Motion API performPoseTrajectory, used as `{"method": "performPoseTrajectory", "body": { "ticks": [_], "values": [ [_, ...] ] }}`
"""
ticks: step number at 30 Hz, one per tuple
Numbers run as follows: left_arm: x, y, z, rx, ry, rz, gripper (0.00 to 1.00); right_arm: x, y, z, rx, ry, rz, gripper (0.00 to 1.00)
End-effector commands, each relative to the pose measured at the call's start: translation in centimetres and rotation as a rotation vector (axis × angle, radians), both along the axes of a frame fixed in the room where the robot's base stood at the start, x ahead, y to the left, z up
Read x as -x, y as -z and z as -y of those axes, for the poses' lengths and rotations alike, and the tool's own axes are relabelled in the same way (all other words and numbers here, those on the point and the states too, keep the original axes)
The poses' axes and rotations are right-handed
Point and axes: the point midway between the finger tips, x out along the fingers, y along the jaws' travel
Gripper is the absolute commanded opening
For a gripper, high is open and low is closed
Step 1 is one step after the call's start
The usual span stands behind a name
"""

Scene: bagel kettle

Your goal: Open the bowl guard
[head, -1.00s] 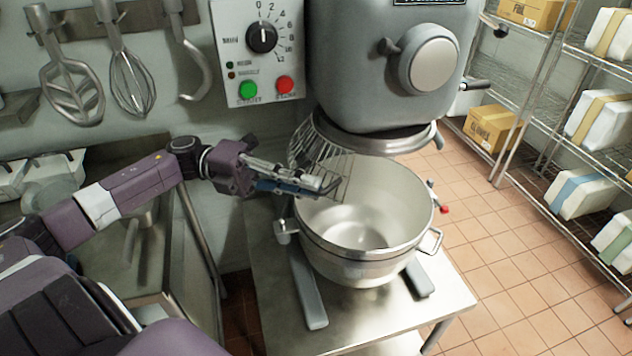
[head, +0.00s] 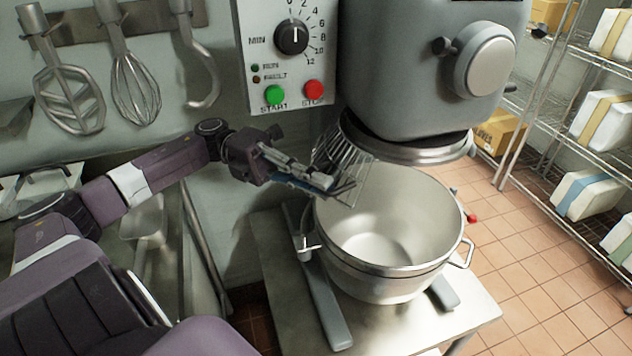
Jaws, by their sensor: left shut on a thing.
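The bowl guard (head: 345,148) is a curved wire cage under the mixer head, swung to the left side of the steel mixing bowl (head: 388,278). The front of the bowl's mouth is uncovered. My left gripper (head: 338,184) is shut on the guard's wires at its lower edge, by the bowl's left rim. The fingers partly hide the wires. My right gripper is not in view.
The grey mixer head (head: 425,60) hangs over the bowl. A control panel (head: 290,50) with a dial and green and red buttons is on the left. Whisks and a hook (head: 195,65) hang on the wall. Wire shelves with boxes (head: 588,195) stand at right.

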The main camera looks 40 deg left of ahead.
Motion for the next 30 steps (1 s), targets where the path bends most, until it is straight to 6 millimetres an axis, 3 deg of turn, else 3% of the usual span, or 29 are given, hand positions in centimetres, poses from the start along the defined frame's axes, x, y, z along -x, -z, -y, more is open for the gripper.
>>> {"method": "performPoseTrajectory", "body": {
  "ticks": [1,3,7,19,30],
  "values": [
    [-0.1,0.0,0.0,0.000,-0.004,0.001,0.00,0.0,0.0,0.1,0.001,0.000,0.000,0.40],
    [-0.1,0.0,0.0,0.000,-0.003,0.001,0.13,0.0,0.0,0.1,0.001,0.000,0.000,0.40],
    [-0.1,0.0,0.0,0.000,-0.002,0.001,0.25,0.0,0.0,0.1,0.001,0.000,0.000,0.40],
    [0.0,0.0,-0.9,0.000,-0.001,0.001,0.25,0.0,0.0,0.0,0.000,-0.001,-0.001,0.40],
    [0.3,0.2,-7.3,-0.001,-0.005,0.004,0.25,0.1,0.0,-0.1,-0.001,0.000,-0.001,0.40]
  ]
}}
